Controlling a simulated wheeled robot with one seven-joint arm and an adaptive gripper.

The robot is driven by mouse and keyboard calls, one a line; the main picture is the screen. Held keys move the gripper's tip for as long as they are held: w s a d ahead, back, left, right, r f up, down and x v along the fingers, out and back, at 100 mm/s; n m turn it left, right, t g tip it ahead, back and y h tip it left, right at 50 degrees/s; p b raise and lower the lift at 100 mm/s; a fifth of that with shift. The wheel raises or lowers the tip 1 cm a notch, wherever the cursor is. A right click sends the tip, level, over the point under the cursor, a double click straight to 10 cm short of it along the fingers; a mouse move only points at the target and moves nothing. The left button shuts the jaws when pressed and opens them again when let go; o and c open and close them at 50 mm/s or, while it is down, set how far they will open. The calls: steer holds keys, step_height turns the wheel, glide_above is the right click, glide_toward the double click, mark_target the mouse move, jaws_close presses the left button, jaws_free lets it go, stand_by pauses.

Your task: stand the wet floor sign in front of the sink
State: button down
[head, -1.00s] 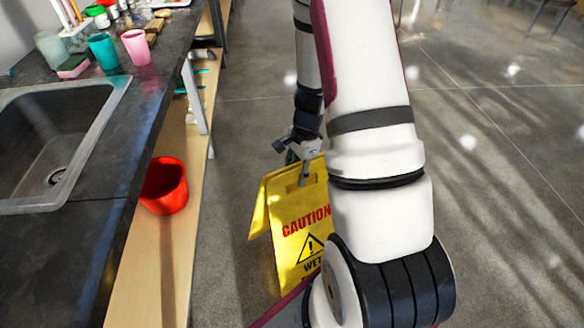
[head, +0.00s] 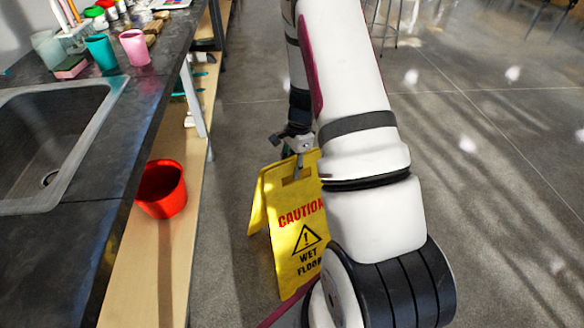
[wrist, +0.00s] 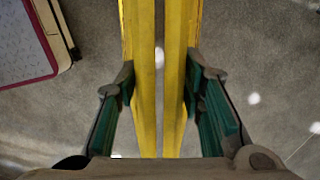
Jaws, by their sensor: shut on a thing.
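The yellow wet floor sign (head: 296,228) is upright in the head view, its two panels spread apart toward the bottom. Its lettered face is turned toward the head camera, and my arm covers part of its right side. My gripper (head: 294,144) is at the top edge of the sign. In the wrist view the fingers of my gripper (wrist: 160,90) press on both sides of the yellow sign (wrist: 143,60), with a narrow gap between its panels. I cannot tell whether its feet touch the floor. The sink (head: 90,108) is set in the dark counter at the left.
The dark counter (head: 125,150) runs along the left, with cups and a sponge at its back. A red bucket (head: 161,190) stands on the wooden shelf (head: 150,245) beneath. Open grey floor (head: 480,200) lies to the right. A stool stands at the far back.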

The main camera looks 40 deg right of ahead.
stand_by(0.3)
steer(key=c, duration=1.1)
jaws_free()
steer(key=shift+f, duration=0.15)
steer(key=shift+o, duration=0.2)
